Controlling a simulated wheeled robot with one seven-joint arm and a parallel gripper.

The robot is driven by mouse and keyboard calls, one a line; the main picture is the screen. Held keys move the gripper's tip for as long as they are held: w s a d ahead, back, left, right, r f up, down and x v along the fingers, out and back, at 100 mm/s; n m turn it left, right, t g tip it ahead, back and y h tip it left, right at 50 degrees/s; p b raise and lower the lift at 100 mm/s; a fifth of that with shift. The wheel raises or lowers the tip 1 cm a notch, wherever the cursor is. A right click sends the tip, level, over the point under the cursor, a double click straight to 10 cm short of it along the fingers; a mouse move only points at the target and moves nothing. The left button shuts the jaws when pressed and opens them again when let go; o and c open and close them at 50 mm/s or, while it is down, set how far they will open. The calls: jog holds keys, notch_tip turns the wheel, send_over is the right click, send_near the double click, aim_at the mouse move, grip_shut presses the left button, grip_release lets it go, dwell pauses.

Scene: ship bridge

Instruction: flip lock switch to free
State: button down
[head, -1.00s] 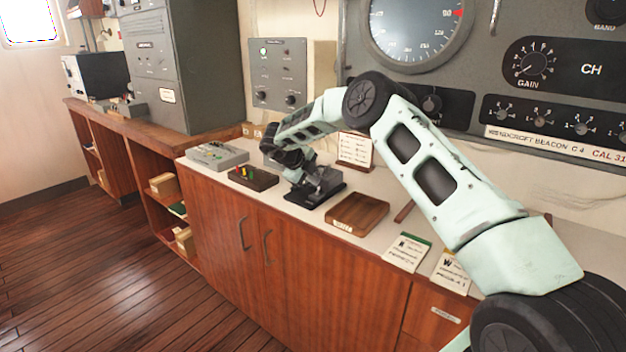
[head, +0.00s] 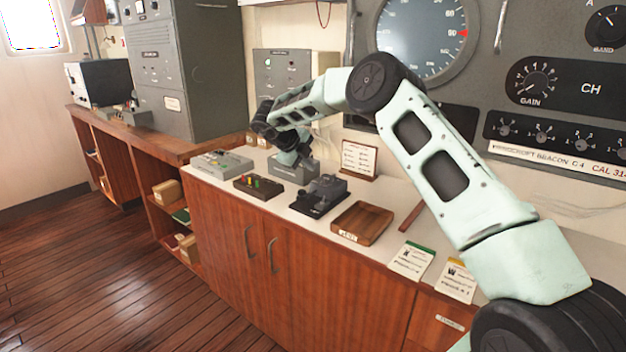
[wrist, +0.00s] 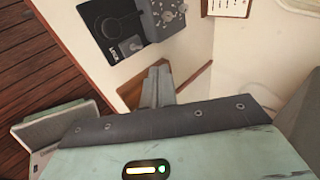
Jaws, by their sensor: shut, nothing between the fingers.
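A device with a black base and grey mechanism (head: 320,196) stands on the white counter. The wrist view shows its black base (wrist: 103,14), a small lever beside a pale label, and grey parts with knobs (wrist: 166,14). The label is too small to read surely, and I cannot tell the lock switch's position. My gripper (wrist: 158,85) is shut and empty, apart from the device. In the head view my gripper is behind and left of it, near a low grey box (head: 294,170), its fingertips partly hidden.
A grey console (head: 222,162) and a dark block with coloured knobs (head: 258,187) stand on the left. A wooden tray (head: 362,222) and cards (head: 411,260) are on the right. A standing card (head: 360,158) and wall panel (head: 282,82) lie behind.

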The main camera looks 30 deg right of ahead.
jog(key=shift+a+r, duration=0.25)
jog(key=shift+r, duration=0.35)
jog(key=shift+a+r, duration=0.25)
jog(key=shift+r, duration=0.4)
jog(key=shift+a+r, duration=0.25)
jog(key=shift+r, duration=0.35)
